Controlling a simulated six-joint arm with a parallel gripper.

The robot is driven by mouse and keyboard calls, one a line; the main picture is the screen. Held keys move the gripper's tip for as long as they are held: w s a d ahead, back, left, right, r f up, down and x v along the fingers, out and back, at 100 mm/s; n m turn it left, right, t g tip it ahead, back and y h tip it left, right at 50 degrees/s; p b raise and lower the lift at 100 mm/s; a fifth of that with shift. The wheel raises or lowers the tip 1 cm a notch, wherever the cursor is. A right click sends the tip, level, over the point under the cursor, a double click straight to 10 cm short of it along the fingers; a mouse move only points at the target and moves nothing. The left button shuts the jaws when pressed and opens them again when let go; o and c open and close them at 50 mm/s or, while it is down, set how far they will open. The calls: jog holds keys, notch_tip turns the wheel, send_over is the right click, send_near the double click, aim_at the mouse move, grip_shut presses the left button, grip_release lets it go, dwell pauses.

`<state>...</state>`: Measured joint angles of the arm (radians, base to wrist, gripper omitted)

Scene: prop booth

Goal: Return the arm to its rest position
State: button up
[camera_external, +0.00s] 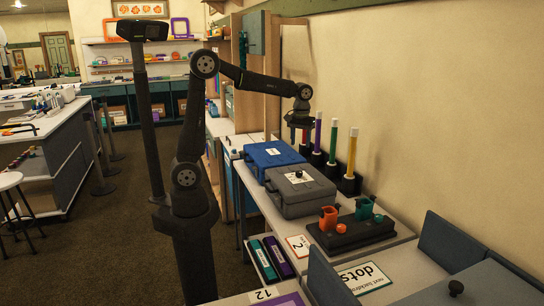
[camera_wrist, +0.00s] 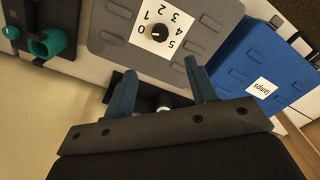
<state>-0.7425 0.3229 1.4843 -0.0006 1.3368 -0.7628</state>
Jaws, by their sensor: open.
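My gripper (camera_external: 299,124) is at the end of my raised, bent arm in the external view, near the wall and above the far end of the counter. The wrist view shows its two blue-grey fingers (camera_wrist: 160,66) spread apart with nothing held between them. A grey case (camera_external: 300,202) with a dial and number label lies on the counter; it also shows beyond the fingers in the wrist view (camera_wrist: 110,40). A blue case (camera_external: 268,152) lies beside it, and its label reads "lamps" in the wrist view (camera_wrist: 235,60).
Coloured tubes (camera_external: 351,152) stand upright in dark holders along the wall, close to my gripper. Blue-grey panels (camera_external: 448,242) stand at the near right.

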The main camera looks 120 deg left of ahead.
aim_at(299, 172)
notch_tip(299, 172, down, 14)
jog(key=shift+s+r, duration=0.1)
jog(key=shift+m, duration=0.3)
jog(key=m, duration=0.3)
jog(key=shift+m, duration=0.4)
jog(key=m, duration=0.3)
jog(key=shift+m, duration=0.4)
jog(key=m, duration=0.4)
jog(key=shift+m, duration=2.1)
